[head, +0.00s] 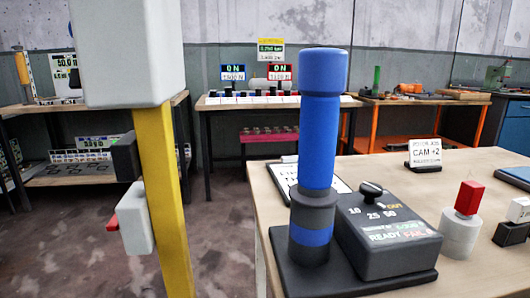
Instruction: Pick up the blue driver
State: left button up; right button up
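The blue driver (321,120) stands upright, with a thick blue handle. Its lower end sits in a dark grey round holder with a blue band (311,235) near the front left of the wooden table (465,175). A dark box with a dial (385,240) is right beside the holder, marked with torque numbers and "READY" and "FAIL" labels. Neither of my grippers shows in the head view, and nothing is touching the driver.
A yellow post (163,210) with a large white box on top (125,50) stands left of the table. A red-topped white cylinder (460,235) and a "CAM +2" sign (425,153) are to the right. More workbenches line the back wall.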

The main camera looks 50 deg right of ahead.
aim_at(322, 72)
jog(key=z, duration=1.15)
jog(key=j+z, duration=0.2)
jog(key=j, duration=0.95)
jog(key=i, duration=0.05)
